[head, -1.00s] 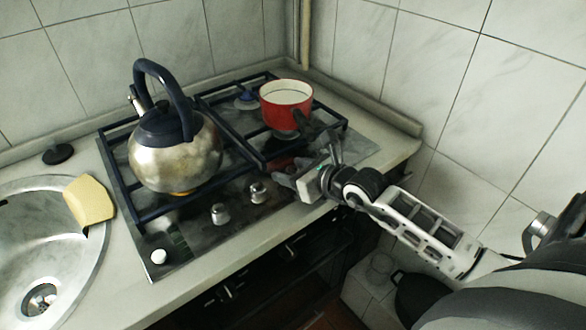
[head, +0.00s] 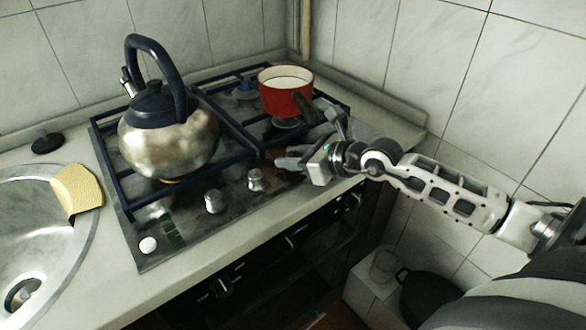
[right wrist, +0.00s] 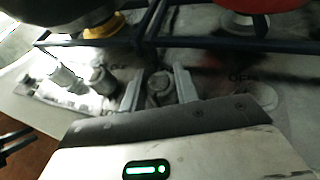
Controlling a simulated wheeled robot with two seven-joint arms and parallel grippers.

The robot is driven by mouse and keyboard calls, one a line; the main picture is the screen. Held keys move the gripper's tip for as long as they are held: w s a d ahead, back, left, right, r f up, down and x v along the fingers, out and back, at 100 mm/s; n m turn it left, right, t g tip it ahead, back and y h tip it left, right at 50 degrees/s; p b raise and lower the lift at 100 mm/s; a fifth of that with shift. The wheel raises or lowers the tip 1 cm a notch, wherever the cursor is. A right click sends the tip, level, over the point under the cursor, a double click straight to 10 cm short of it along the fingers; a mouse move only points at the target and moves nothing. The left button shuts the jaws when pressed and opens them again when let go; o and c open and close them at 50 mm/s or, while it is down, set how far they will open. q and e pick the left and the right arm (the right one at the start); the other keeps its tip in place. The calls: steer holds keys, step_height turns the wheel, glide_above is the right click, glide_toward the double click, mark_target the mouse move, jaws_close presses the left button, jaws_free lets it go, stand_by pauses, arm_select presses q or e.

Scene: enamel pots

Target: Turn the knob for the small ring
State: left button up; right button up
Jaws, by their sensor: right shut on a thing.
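My right gripper (head: 284,161) is at the right end of the knob row on the stove's front edge. In the right wrist view its two fingers (right wrist: 158,92) stand on either side of a metal knob (right wrist: 160,86) and are shut on it. In the head view the gripper hides that knob. Two more silver knobs, a middle one (head: 255,180) and a left one (head: 213,202), stand free to the left. The stove (head: 185,222) has dark grates. I cannot read which ring the held knob serves. My left gripper is not in view.
A steel kettle (head: 168,142) stands on the left grate, with orange-yellow showing under it. A sink (head: 35,240) with a yellow sponge (head: 78,189) lies left.

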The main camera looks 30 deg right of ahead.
steer(key=shift+y, duration=0.3)
steer(key=o, duration=1)
steer(key=shift+c, duration=0.2)
steer(key=shift+s, duration=0.1)
steer(key=shift+s+d+r, duration=0.1)
steer(key=shift+s+d, duration=0.1)
steer(key=v, duration=1.5)
steer(key=shift+r+p, duration=0.35)
steer(key=shift+p, duration=0.05)
